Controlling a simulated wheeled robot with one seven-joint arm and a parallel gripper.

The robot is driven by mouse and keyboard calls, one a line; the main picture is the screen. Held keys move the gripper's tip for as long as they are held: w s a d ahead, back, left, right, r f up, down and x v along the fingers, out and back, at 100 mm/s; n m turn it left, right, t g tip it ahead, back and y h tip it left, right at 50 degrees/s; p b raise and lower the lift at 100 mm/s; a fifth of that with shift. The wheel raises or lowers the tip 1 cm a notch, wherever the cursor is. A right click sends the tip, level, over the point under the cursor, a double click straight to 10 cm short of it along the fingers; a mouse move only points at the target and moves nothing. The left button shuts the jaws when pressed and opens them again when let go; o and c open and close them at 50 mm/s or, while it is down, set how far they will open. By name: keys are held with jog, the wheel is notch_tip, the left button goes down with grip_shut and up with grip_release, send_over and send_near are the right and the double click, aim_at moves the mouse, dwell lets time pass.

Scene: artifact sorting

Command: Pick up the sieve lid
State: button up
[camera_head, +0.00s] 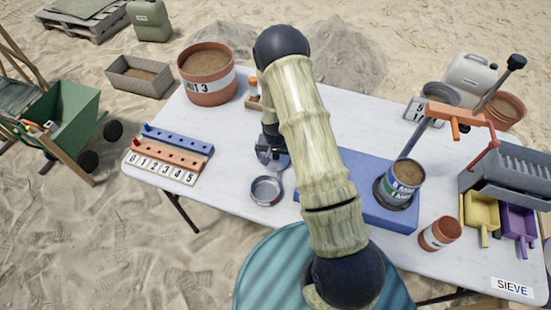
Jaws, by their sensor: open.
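My gripper (268,152) is open, low over the middle of the white table, left of my arm. A grey-blue rounded thing (281,162) shows just beside the fingers, partly hidden by my gripper and arm. It may be the sieve lid, but I cannot tell, nor whether the fingers touch it. The sieve label (512,287) is at the table's front right corner.
A large pot of soil (208,86) stands behind left. A numbered peg rack (168,155) lies at left. My arm covers part of a blue board (395,219) bearing a soil-filled can (404,180). Yellow (482,211) and purple (517,222) scoops and a grey bin (510,172) crowd the right.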

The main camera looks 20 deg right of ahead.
dwell(0.4)
jog(key=c, duration=0.7)
jog(key=shift+r, duration=0.1)
notch_tip(320, 180, up, 10)
jog(key=shift+f+b, duration=0.1)
jog(key=shift+b, duration=0.65)
